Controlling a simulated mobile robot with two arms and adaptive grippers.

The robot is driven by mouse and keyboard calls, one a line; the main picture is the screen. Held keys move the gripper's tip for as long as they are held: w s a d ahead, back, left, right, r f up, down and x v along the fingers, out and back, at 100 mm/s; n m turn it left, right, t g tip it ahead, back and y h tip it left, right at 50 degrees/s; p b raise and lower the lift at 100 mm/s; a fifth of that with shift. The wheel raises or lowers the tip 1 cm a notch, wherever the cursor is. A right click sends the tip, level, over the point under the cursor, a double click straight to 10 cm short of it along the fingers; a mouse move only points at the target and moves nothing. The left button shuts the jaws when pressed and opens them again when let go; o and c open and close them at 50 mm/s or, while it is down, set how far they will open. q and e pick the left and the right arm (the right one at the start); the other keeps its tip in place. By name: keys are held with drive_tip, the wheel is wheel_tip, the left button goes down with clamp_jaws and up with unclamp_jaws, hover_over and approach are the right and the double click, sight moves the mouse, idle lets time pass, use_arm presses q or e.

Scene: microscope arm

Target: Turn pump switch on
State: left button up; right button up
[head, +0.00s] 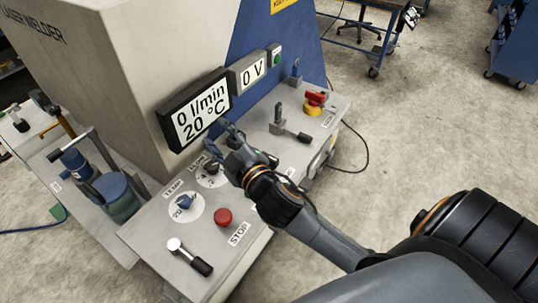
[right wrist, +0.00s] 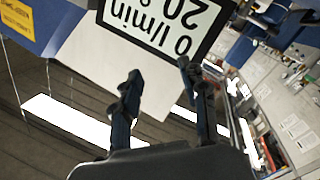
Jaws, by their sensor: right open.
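A grey control panel (head: 150,230) carries several controls, and I cannot read which one is labelled as the pump switch. A lever switch with a black handle (head: 190,257) sits at its near left corner. Another dark-handled lever switch (head: 290,128) sits on the far right part. My right gripper (head: 226,131) is open and empty, above the panel in front of the display. Its two fingers also show apart in the right wrist view (right wrist: 160,78), with nothing between them. It partly hides the flow dial (head: 211,170). My left gripper is not in view.
The display (head: 195,107) reads 0 l/min and 20 °C; a smaller one (head: 248,70) reads 0 V. A blue temperature knob (head: 185,202), red stop button (head: 223,217) and red-and-yellow switch (head: 315,101) stand on the panel. A blue pump-like unit (head: 78,164) stands left.

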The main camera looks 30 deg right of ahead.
drive_tip(key=w+a+r+n+t+y, duration=0.2)
drive_tip(key=a+r+n+y, duration=0.6)
drive_tip(key=r+n+y, duration=0.15)
drive_tip(key=s+a+r+n+g+y, duration=0.1)
drive_tip(key=a+r+n+g+y, duration=0.1)
drive_tip(key=a+n+g+y, duration=0.35)
drive_tip(key=n+g+h, duration=1.4)
drive_tip(key=n+h, duration=0.2)
drive_tip(key=n, duration=0.1)
hover_over(269, 156)
wheel_tip(269, 156, down, 14)
wheel_tip(269, 156, down, 12)
drive_tip(key=p, duration=0.4)
drive_tip(key=shift+s+f, duration=0.1)
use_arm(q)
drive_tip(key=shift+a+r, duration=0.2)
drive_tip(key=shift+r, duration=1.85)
use_arm(e)
drive_tip(key=shift+f, duration=0.7)
